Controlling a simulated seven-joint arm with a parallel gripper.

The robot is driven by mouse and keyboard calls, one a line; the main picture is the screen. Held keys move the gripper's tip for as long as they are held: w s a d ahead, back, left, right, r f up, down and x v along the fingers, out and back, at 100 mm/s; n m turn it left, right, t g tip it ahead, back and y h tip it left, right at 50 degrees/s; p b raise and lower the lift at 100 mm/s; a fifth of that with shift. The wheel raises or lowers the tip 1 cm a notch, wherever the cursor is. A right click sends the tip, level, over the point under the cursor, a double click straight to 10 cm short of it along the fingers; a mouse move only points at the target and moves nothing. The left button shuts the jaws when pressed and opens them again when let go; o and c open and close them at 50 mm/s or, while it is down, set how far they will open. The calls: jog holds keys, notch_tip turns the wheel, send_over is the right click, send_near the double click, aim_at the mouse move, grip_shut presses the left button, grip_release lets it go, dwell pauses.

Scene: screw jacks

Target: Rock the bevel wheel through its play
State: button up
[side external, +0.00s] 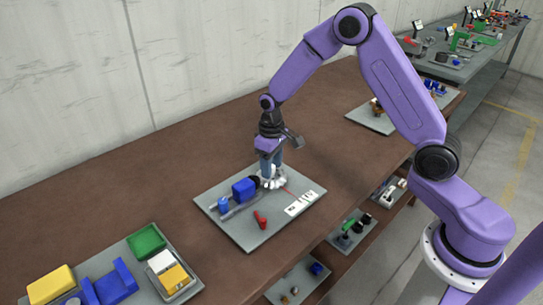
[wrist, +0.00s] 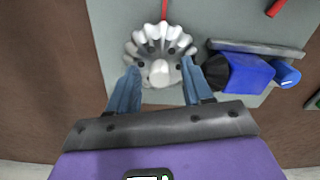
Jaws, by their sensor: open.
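The bevel wheel (wrist: 147,50) is a silver toothed wheel with dark bolt holes and a raised hub, seen in the wrist view at the top centre. It also shows small and white in the side external view (side external: 272,182), on the grey plate (side external: 254,238). My gripper (wrist: 157,80) is open, with one blue finger at the left and one at the right of the wheel's near part. In the side external view my gripper (side external: 271,172) points down right over the wheel and hides part of it. I cannot tell whether the fingers touch it.
A blue block (side external: 244,189) with a smaller blue knob (side external: 223,204) stands beside the wheel on the plate. A red piece (side external: 260,220) and a white label (side external: 301,203) lie on the plate. Another tray with yellow, green and blue parts (side external: 147,241) is at the lower left.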

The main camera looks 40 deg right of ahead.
notch_tip(320, 180, up, 17)
jog(key=shift+r, duration=0.2)
dwell(0.3)
jog(key=shift+s, duration=0.1)
jog(key=s+a+n, duration=0.3)
jog(key=s+a, duration=0.1)
jog(key=s, duration=0.5)
jog(key=s+d+f+n, duration=0.1)
jog(key=s+n, duration=0.2)
jog(key=s, duration=0.9)
jog(key=s+d+f+n, duration=0.1)
jog(key=s+f+n, duration=0.1)
jog(key=s, duration=1)
jog(key=shift+s+d+n, duration=0.15)
jog(key=shift+d+n, duration=0.2)
jog(key=shift+n, duration=0.55)
